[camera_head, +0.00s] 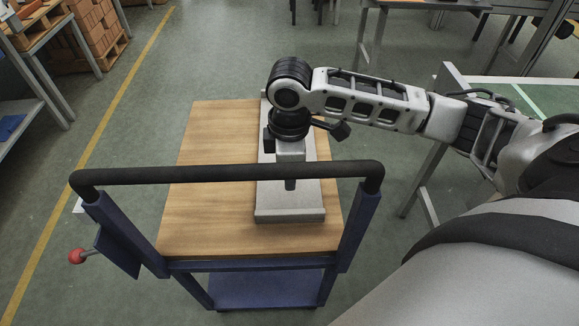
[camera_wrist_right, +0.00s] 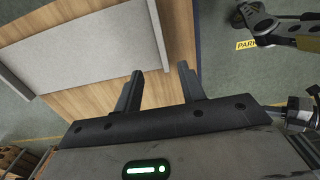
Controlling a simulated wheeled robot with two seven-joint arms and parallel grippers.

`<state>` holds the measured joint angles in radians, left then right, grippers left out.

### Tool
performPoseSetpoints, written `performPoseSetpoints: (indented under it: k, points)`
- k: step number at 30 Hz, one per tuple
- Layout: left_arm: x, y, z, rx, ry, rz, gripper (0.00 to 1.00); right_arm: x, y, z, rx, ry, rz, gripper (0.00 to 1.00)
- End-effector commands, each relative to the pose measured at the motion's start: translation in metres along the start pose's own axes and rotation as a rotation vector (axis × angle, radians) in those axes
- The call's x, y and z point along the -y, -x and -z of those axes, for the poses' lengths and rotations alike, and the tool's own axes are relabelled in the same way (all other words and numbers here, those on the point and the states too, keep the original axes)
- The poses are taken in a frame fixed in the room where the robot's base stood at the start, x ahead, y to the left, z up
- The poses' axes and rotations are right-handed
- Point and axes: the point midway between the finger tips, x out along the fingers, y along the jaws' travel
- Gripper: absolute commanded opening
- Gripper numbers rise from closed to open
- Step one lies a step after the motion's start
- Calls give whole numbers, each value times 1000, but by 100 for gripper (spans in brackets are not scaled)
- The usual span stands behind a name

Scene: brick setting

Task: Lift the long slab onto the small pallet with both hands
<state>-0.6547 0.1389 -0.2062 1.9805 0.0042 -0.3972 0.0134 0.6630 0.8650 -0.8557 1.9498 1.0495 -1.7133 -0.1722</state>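The long slab (camera_head: 290,205) is light grey and lies lengthwise on the wooden top of a trolley, right of its middle. My right gripper (camera_head: 290,185) hangs over the slab in the head view, hiding part of it. In the right wrist view, my right gripper (camera_wrist_right: 160,85) has its two dark fingers apart with nothing between them. There the slab (camera_wrist_right: 90,50) lies to the left of the fingers, and I see no grip on it. My left gripper is not seen in the head view.
The trolley's wooden top (camera_head: 205,180) is bare left of the slab. Its black push handle (camera_head: 230,174) crosses in front. Bricks on a wooden pallet (camera_head: 112,52) stand at the back left. A green-topped table (camera_head: 545,98) stands at the right.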

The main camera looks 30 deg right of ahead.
Motion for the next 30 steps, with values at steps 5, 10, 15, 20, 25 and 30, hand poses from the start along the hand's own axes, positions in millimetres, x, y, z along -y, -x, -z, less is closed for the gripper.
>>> performPoseSetpoints:
  k: [5, 10, 15, 20, 25, 30]
  points:
    - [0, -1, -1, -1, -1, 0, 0, 1, -29, -1, 4, -2, 3, 40]
    - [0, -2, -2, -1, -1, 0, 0, 1, -63, -1, 4, -2, 4, 40]
    - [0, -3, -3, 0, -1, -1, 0, 1, -97, -1, 4, -1, 2, 40]
    - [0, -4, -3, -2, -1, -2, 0, 1, -125, -1, 3, -1, 1, 40]
    - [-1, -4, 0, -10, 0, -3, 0, 1, -145, -1, 3, 0, 1, 40]
    - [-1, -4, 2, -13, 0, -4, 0, 0, -152, -1, 2, 0, -1, 40]
